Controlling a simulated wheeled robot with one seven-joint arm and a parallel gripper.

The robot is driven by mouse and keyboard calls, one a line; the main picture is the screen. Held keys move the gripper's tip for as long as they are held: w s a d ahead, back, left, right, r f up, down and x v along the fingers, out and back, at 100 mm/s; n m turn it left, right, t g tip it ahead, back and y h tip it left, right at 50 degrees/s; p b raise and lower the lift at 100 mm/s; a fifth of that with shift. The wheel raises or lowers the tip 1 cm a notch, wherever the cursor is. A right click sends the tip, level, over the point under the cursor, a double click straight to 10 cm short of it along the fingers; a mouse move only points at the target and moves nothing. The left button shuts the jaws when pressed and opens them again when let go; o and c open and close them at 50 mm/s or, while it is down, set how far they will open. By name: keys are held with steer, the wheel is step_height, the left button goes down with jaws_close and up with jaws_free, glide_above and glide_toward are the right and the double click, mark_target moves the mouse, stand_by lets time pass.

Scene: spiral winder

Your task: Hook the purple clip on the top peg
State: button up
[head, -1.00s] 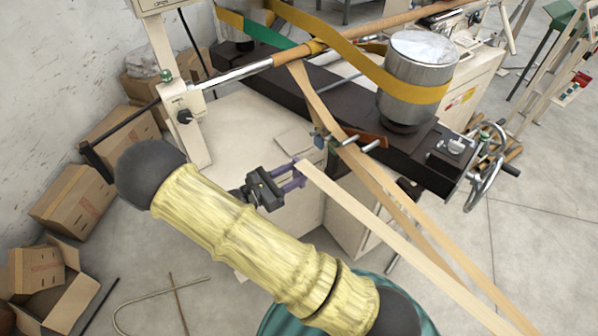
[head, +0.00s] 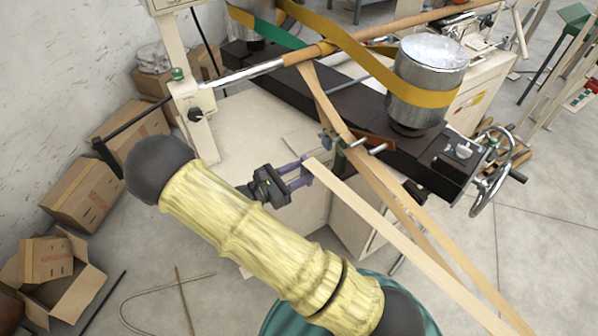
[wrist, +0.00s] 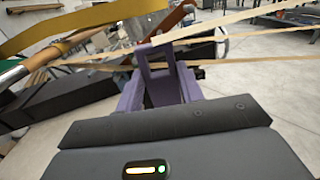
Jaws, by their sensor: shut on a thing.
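My gripper (head: 300,176) is shut on the purple clip (wrist: 158,76), a small frame with a square opening. In the wrist view the clip sits upright between the two purple fingers. A pale band (head: 390,235) is attached at the clip and runs taut down to the lower right. Short metal pegs (head: 376,149) stick out from the machine, above and right of the clip. The clip is apart from them in the head view. In the wrist view I cannot make out the pegs clearly behind the clip.
A tan belt (head: 330,108) runs from the roller down past the pegs, close to my gripper's right. A metal drum (head: 425,75) with a yellow belt stands on the dark machine beam (head: 270,95). Cardboard boxes (head: 85,190) lie at the left.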

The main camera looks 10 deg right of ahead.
steer(key=shift+a, duration=0.2)
steer(key=v, duration=0.8)
steer(key=shift+p, duration=0.45)
stand_by(0.7)
steer(key=shift+r, duration=0.15)
stand_by(0.8)
steer(key=w+d+n+t+y, duration=0.7)
steer(key=w+n+t, duration=0.1)
steer(key=w+t, duration=0.1)
steer(key=d+f+n+t+y, duration=0.2)
steer(key=d+f+n+y, duration=0.2)
steer(key=f+y, duration=0.6)
steer(key=shift+d+f+n+t, duration=0.3)
steer(key=shift+f+n+t, duration=0.1)
steer(key=shift+n, duration=0.6)
steer(key=shift+w, duration=0.1)
